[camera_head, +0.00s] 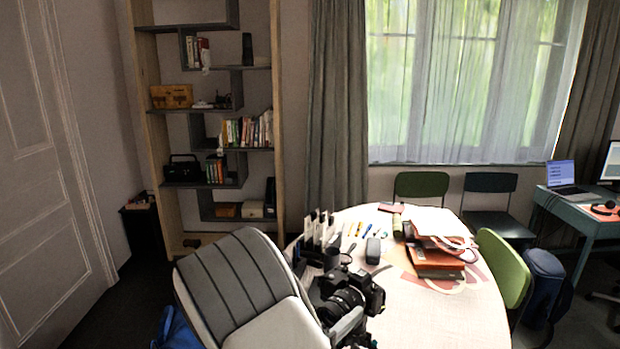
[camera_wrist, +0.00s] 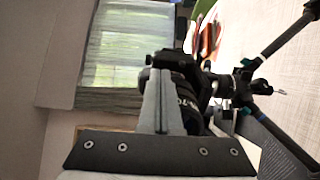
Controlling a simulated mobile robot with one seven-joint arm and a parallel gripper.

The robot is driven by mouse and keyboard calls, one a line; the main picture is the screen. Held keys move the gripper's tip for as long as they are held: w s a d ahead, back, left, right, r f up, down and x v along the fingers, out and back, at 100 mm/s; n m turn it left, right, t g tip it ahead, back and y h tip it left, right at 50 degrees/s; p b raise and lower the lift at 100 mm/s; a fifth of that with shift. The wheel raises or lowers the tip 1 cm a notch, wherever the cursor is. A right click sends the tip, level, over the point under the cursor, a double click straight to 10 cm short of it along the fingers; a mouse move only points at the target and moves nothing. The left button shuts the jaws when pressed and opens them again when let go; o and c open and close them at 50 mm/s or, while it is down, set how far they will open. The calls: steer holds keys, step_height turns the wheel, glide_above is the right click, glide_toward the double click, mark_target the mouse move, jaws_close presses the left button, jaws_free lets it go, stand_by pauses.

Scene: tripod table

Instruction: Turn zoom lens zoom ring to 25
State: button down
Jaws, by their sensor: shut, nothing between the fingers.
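A black camera (camera_head: 372,294) with a thick ribbed zoom lens (camera_head: 341,304) sits at the near left side of the round table (camera_head: 460,318). In the wrist view the lens (camera_wrist: 187,92) shows behind and right of my gripper (camera_wrist: 160,76), with part of its white lettering visible. Black tripod parts (camera_wrist: 248,88) show to the right of it. My gripper's two grey fingers are shut together and hold nothing. They overlap the lens in this view; I cannot tell whether they touch it. The zoom numbers cannot be read. In the head view my arm hides part of the area below the lens.
An orange-brown bag or folder stack (camera_head: 436,262) lies on the table's right side, and pens and small items lie at the back. A dark organizer (camera_head: 318,238) stands behind the camera. Green chairs (camera_head: 502,268) stand around the table. A shelf (camera_head: 210,170) stands at the back left.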

steer(key=shift+w+a+f+b, duration=0.15)
steer(key=shift+a+b, duration=0.05)
steer(key=shift+b, duration=0.15)
stand_by(0.5)
steer(key=shift+d+f+b, duration=0.15)
steer(key=shift+f+b, duration=0.95)
steer(key=shift+b, duration=1.25)
steer(key=shift+f+b, duration=0.75)
steer(key=shift+b, duration=0.95)
steer(key=shift+f, duration=0.1)
steer(key=b+v, duration=0.1)
steer(key=v, duration=0.5)
steer(key=shift+s+b, duration=0.25)
steer(key=shift+b, duration=0.15)
steer(key=shift+d, duration=0.2)
